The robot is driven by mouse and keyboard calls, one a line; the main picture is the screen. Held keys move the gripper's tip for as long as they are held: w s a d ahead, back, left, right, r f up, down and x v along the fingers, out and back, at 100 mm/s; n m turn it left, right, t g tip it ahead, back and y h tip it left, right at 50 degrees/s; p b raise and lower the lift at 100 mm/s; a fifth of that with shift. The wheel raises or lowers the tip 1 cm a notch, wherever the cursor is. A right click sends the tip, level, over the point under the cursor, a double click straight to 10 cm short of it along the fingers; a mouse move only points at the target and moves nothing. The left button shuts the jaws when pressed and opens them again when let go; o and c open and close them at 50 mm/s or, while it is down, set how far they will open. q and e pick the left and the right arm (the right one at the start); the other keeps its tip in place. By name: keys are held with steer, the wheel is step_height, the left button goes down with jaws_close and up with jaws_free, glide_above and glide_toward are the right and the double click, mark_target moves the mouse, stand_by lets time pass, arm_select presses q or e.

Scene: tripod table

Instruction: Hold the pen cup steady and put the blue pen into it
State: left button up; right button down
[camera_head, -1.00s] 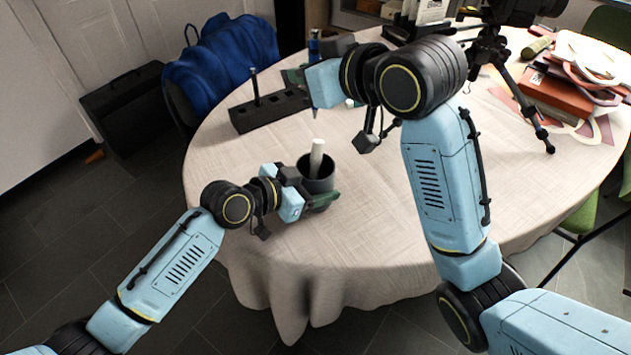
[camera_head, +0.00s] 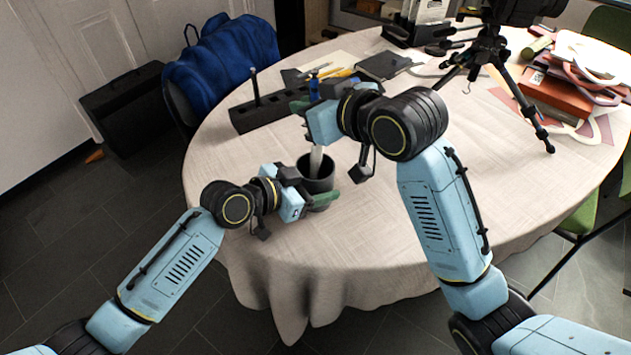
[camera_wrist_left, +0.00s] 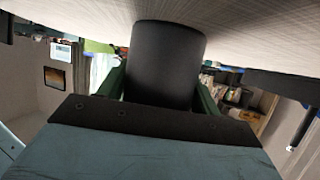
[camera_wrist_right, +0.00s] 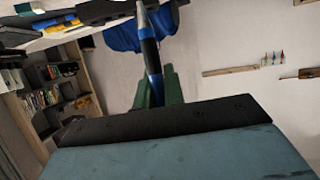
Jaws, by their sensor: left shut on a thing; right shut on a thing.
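The dark grey pen cup (camera_head: 318,186) stands on the table with a pale stick (camera_head: 317,160) in it. My left gripper (camera_head: 314,194) is shut around the cup's sides. The left wrist view shows the cup (camera_wrist_left: 165,65) between the green fingers. My right gripper (camera_head: 309,104) is shut on the blue pen (camera_head: 314,90) and is above the cup, slightly to its far side. In the right wrist view the blue and black pen (camera_wrist_right: 151,55) stands between the fingers. The pen's lower end is hidden behind the gripper in the head view.
A black slotted block (camera_head: 262,112) with an upright dark pen stands behind the cup, to the left. A black tripod (camera_head: 490,65) and a stack of books (camera_head: 560,95) are at the right. The tabletop right of the cup is clear.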

steer(key=shift+f, duration=3.05)
steer(key=c, duration=1.9)
jaws_free()
steer(key=shift+f, duration=0.2)
steer(key=shift+c, duration=0.2)
steer(key=o, duration=0.5)
steer(key=shift+o, duration=0.2)
steer(key=shift+r, duration=0.1)
steer(key=v, duration=1.2)
